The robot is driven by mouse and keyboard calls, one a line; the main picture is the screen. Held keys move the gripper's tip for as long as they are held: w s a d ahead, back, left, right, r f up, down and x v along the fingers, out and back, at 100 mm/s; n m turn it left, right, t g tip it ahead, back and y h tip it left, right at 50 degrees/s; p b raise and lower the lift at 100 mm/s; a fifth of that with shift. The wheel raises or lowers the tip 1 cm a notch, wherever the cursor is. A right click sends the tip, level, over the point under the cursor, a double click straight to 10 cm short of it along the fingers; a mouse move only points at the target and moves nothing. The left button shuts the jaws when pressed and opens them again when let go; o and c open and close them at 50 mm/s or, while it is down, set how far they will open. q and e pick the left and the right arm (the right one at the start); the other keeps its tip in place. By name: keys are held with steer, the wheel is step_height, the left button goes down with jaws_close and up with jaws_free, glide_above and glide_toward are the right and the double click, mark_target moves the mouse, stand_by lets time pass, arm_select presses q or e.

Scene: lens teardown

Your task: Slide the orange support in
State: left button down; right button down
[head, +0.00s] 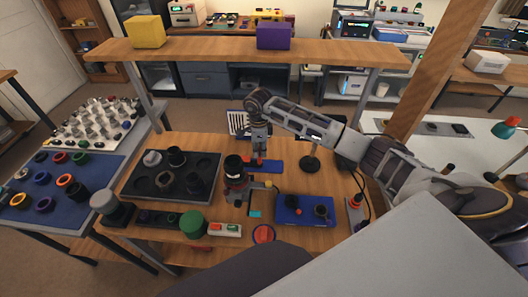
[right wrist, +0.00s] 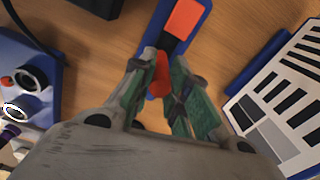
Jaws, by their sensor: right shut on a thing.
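My right gripper (head: 259,154) is over the middle of the wooden bench. In the right wrist view its green-padded fingers (right wrist: 162,82) are closed on an orange-red piece (right wrist: 160,72), which looks like the orange support. The piece is at one end of a blue strip (right wrist: 156,32) that also carries a flat orange block (right wrist: 184,18) and a black section. I cannot tell how far the piece is seated in the strip. In the head view the blue strip (head: 272,165) lies under the gripper, and the fingers hide the orange piece. My left gripper is not in view.
A black and red lens device (head: 235,168) stands just left of the gripper. A blue tray (head: 290,217) with small parts lies in front, and a striped white panel (head: 238,122) is behind. A black tray (head: 205,183) is at left. An overhead wooden shelf (head: 215,50) spans the back.

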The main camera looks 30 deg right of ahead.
steer(key=shift+a, duration=0.15)
steer(key=c, duration=1.3)
jaws_free()
steer(key=shift+w+a, duration=0.15)
steer(key=shift+r, duration=0.15)
steer(key=shift+r, duration=3.6)
